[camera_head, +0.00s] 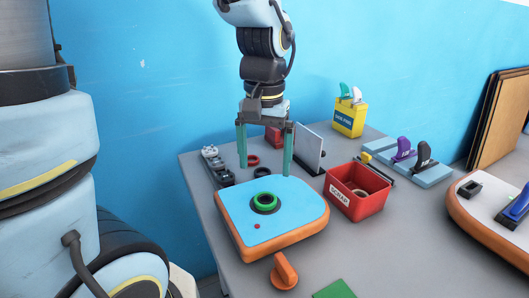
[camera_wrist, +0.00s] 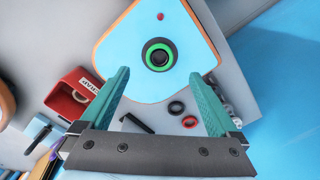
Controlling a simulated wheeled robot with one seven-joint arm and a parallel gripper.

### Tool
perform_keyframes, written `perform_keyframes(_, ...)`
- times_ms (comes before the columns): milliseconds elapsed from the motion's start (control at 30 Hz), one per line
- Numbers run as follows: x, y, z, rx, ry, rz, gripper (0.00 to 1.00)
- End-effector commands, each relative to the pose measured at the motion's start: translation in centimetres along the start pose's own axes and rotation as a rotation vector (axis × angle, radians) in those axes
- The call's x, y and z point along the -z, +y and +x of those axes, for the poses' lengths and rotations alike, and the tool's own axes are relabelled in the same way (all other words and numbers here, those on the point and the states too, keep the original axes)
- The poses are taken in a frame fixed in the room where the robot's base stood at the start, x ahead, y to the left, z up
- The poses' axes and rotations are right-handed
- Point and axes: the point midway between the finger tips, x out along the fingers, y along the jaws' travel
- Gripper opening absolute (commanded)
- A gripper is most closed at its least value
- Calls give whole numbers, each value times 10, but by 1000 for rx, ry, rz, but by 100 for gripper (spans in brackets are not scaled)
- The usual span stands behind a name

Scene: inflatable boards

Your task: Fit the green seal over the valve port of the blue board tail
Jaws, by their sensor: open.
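The blue board tail (camera_head: 295,212) lies flat on the table, blue on top with an orange edge. Its round dark valve port (camera_head: 265,210) is near the middle. The green seal (camera_head: 264,199) sits at the port as a ring around the dark centre; it also shows in the wrist view (camera_wrist: 158,45). I cannot tell whether it is fully pressed down. My gripper (camera_head: 265,169) is open and empty above the back part of the board tail.
A red ring (camera_wrist: 189,122) and a black ring (camera_wrist: 177,107) lie behind the board tail. A red scrap bin (camera_head: 345,204) stands to its right, with a ring inside. An orange knob-like piece (camera_head: 284,272) is in front. A grey upright panel (camera_head: 309,148) stands behind.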

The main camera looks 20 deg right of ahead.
Motion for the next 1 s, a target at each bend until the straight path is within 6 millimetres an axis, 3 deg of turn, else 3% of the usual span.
perform_keyframes(200,0,0,-19,0,1,0,96)
perform_keyframes(633,0,-6,-18,0,2,-14,96)
perform_keyframes(767,2,-38,-7,-3,17,-85,96)
perform_keyframes(1000,-16,-133,26,4,78,-305,96)
